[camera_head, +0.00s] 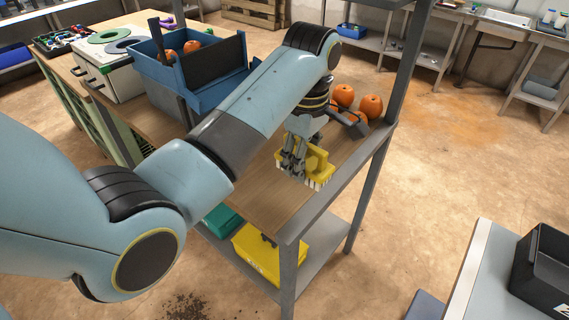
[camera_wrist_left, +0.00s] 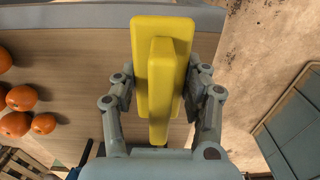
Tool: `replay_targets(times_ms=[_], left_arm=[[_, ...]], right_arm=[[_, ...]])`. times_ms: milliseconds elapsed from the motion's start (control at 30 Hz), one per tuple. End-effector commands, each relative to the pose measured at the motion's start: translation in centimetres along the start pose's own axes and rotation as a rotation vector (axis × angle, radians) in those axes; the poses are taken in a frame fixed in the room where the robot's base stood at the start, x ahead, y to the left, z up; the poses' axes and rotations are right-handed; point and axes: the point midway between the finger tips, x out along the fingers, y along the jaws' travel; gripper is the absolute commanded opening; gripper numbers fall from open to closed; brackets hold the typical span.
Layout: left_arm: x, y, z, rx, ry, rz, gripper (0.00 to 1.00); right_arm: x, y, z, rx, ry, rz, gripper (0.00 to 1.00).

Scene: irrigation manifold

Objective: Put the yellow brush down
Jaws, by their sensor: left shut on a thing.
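The yellow brush (camera_head: 318,163) has pale bristles facing down and is at the wooden bench top (camera_head: 262,199), near its right edge. In the left wrist view the yellow brush (camera_wrist_left: 162,70) lies lengthwise between the fingers. My left gripper (camera_head: 297,158) is shut on it; the fingers also show on both sides of the brush in the wrist view (camera_wrist_left: 160,105). I cannot tell whether the bristles touch the bench top. My right gripper is not in view.
Several oranges (camera_head: 371,106) sit on the bench beyond the gripper. A blue crate (camera_head: 215,96) stands further left. A grey post (camera_head: 404,70) rises at the bench's right side. Bare wood lies in front of the brush. A yellow bin (camera_head: 262,258) is on the shelf below.

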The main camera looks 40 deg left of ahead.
Motion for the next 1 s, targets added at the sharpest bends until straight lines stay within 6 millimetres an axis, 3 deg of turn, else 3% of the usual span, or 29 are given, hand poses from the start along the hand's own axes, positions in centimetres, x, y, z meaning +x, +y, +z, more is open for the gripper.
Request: replay_targets(times_ms=[100,333,500,700,1000], left_arm=[[1.7,1.0,-3.2,-0.004,0.005,-0.003,0.2],[4.2,2.4,-6.8,-0.002,0.0,-0.001,0.2],[5.4,2.5,-7.4,-0.002,-0.001,-0.002,0.2],[8.3,2.5,-7.4,-0.001,-0.001,-0.002,0.2],[8.7,2.5,-7.4,-0.001,0.0,0.001,0.2]], right_arm=[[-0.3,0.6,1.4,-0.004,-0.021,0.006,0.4],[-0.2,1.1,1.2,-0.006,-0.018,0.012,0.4],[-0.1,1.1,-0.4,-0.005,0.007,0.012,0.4],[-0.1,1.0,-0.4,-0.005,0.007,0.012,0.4],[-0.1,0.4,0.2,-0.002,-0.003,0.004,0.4]])
